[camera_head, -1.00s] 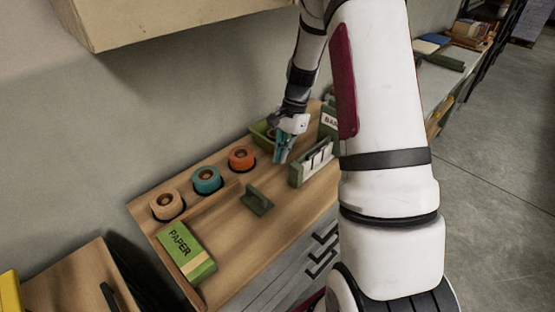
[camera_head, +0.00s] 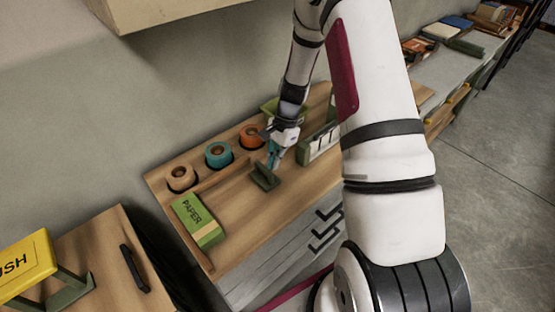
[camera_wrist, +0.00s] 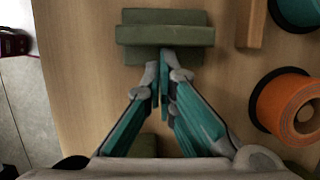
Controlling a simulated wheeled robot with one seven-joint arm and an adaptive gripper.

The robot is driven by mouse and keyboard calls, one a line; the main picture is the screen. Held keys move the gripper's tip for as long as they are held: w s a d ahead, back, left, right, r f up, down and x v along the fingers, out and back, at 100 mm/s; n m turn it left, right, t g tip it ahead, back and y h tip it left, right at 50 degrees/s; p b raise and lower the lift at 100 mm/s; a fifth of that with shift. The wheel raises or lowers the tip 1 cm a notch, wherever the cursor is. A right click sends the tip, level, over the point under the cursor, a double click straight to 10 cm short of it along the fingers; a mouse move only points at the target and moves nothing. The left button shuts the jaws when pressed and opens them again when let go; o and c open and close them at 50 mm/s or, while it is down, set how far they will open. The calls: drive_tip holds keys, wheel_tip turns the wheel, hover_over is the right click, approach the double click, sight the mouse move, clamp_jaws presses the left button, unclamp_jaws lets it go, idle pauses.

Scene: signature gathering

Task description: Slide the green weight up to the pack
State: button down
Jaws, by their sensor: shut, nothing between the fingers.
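The dark green weight (camera_head: 262,178), a flat block with a raised bar, sits on the wooden desktop. The green pack marked PAPER (camera_head: 198,221) lies to its lower left, with bare wood between them. My gripper (camera_head: 271,163) is shut and empty, low beside the weight on the side away from the pack. In the wrist view the weight (camera_wrist: 165,35) is straight ahead of my fingertips (camera_wrist: 163,65), which are at its near edge. I cannot tell whether they touch it. The pack is not in the wrist view.
A green-and-white holder (camera_head: 321,146) and a green tray (camera_head: 270,107) stand to the right. The wood between weight and pack is clear.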

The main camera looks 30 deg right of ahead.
drive_tip(key=shift+a, duration=0.1)
drive_tip(key=s+a, duration=0.1)
drive_tip(key=a, duration=0.4)
drive_tip(key=s+a+p, duration=0.1)
drive_tip(key=a, duration=0.5)
drive_tip(key=s+a, duration=0.1)
drive_tip(key=a, duration=0.5)
drive_tip(key=shift+s+a+p, duration=0.25)
drive_tip(key=shift+p, duration=0.1)
drive_tip(key=shift+w+d, duration=0.1)
drive_tip(key=shift+d, duration=0.2)
drive_tip(key=d, duration=0.2)
drive_tip(key=w+d+r+b, duration=0.1)
drive_tip(key=d, duration=0.1)
drive_tip(key=b+v, duration=0.1)
drive_tip(key=v, duration=0.8)
drive_tip(key=shift+s, duration=0.1)
